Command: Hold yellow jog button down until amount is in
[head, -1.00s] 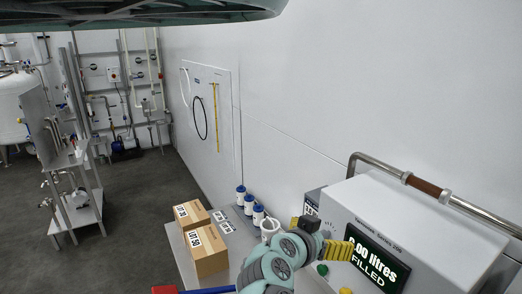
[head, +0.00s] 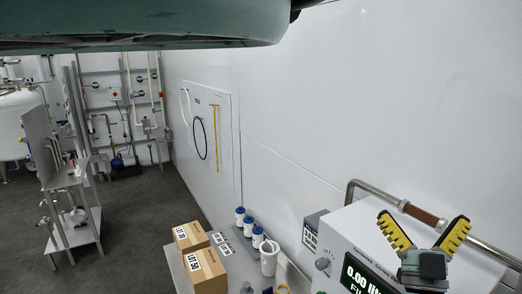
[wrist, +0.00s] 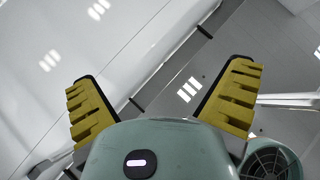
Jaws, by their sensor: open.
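The white dosing machine (head: 400,240) stands at the lower right in the head view. I cannot make out the yellow jog button in either current view. My gripper (head: 424,222) is in front of the machine's upper right, its two yellow ribbed fingers spread and pointing up, with nothing between them. The wrist view also shows the open, empty fingers of my gripper (wrist: 160,90) against pale panels.
A metal rail with a brown grip (head: 425,212) runs along the machine's top. Cardboard boxes (head: 205,272), blue-and-white bottles (head: 248,230) and a white jug (head: 269,257) stand on the bench farther left.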

